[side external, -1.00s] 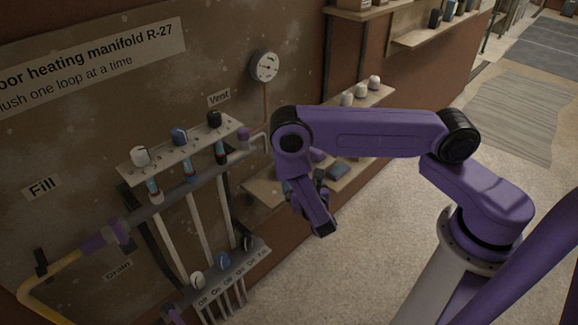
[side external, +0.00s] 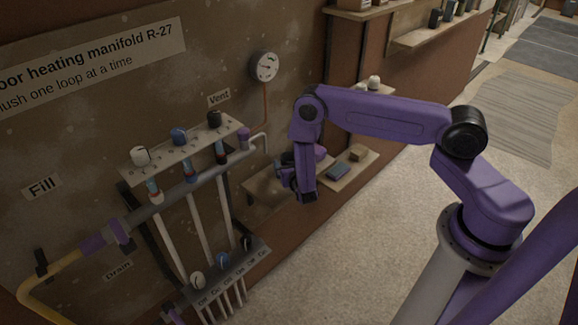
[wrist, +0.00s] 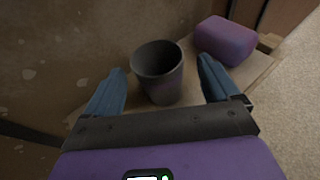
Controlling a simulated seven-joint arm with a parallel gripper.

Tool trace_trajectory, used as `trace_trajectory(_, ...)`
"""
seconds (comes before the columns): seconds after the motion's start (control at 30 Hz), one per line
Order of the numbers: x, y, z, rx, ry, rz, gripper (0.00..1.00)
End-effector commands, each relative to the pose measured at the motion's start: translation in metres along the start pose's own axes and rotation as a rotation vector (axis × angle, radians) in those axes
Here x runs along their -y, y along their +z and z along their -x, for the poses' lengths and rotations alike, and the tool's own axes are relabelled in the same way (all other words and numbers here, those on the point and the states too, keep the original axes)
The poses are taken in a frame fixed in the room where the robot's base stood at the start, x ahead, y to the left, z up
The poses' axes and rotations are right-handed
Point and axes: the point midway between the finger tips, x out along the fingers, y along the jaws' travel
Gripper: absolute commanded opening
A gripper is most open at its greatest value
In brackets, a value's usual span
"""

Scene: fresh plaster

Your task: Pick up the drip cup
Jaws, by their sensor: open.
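The drip cup is a dark grey, open-topped cup (wrist: 160,88) standing upright on a small wooden shelf (side external: 262,192). In the wrist view it is ahead of my gripper (wrist: 162,66), between the two blue fingers, with a gap on each side. My gripper is open and empty. In the side view my gripper (side external: 283,168) is over the shelf beside the wall, and I cannot make out the cup there, as my arm covers that area.
A purple rounded block (wrist: 226,40) stands close to the right finger. The manifold pipes (side external: 190,184) are left of my gripper. Open floor lies to the right.

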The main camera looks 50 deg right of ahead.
Motion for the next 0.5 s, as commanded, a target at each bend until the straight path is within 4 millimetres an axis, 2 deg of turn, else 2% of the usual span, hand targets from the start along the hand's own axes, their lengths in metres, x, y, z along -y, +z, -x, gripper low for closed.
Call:
trace_trajectory(0.03, 0.000, 0.001, -0.008, 0.001, -0.003, -0.005, 0.89)
trace_trajectory(0.2, 0.000, 0.001, -0.026, -0.001, -0.003, -0.001, 0.89)
trace_trajectory(0.5, -0.001, 0.001, -0.031, -0.001, 0.000, 0.000, 0.89)
